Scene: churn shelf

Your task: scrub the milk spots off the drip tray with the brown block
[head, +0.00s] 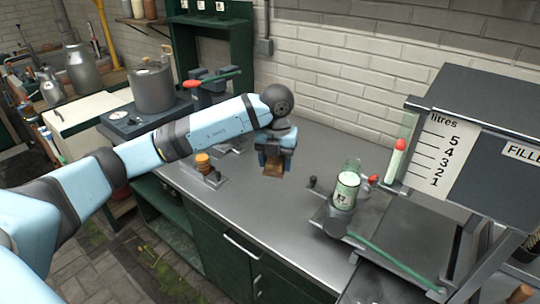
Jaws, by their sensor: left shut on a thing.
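My left gripper (274,160) points down over the grey counter, right of its middle depth, and is shut on the brown block (273,171). The block's lower part shows beneath the fingers; I cannot tell whether it touches the counter. A dark flat surface under the filler (383,287) at the bottom right may be the drip tray, but I cannot be sure. No milk spots can be made out. My right gripper is not in view.
A glass bottle with a green label (346,190) stands on a grey stand to the right of the gripper. The filler with a litre scale (452,150) is at far right. Bare counter (265,210) lies in front.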

